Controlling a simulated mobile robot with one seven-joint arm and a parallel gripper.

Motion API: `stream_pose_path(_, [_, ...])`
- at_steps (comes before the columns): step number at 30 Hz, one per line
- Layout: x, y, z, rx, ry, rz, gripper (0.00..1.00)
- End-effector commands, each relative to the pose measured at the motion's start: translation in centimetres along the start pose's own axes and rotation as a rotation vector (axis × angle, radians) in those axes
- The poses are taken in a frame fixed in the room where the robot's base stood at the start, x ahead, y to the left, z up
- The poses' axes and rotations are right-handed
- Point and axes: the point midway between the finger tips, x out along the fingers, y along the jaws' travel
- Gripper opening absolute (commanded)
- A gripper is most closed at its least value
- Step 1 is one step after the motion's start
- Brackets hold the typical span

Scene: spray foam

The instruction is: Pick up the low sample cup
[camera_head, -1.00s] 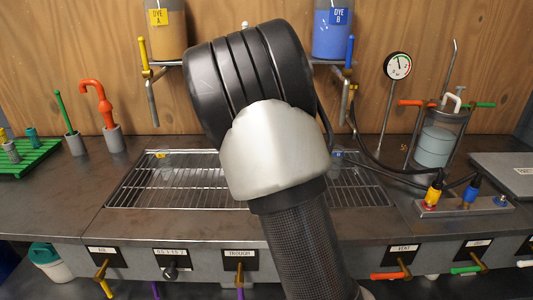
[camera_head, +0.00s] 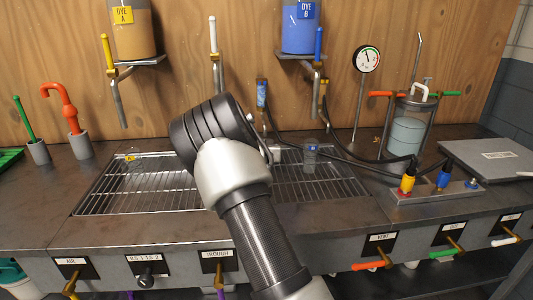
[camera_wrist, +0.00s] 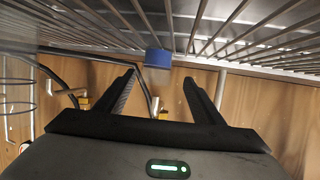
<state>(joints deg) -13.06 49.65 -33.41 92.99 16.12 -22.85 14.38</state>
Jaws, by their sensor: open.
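A small clear cup with a blue label (camera_head: 311,158) stands on the wire rack (camera_head: 120,200), right of my arm in the head view. Another clear cup with a yellow tag (camera_head: 130,157) stands at the rack's left. I cannot tell by height which is the low one. In the wrist view, which is upside down, a blue label (camera_wrist: 158,58) shows ahead, between the lines of my fingers. My gripper (camera_wrist: 160,82) is open, with nothing between the fingers. In the head view my arm hides most of it.
Dye A (camera_head: 131,30) and dye B (camera_head: 300,28) containers hang above the rack, with taps below. Black hoses run behind the rack to a coupling block (camera_head: 437,192) at right. A pressure gauge (camera_head: 367,58) and clear vessel (camera_head: 408,132) stand behind it.

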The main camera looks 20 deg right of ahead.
Motion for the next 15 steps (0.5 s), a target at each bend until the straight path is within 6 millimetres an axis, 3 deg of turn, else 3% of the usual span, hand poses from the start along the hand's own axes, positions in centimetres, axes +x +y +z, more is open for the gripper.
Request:
stream_pose_path(9, [4.4,0.7,0.0,0.0,0.0,0.001,0.62])
stream_pose_path(15, [4.7,0.7,-0.1,0.0,-0.001,0.001,0.62])
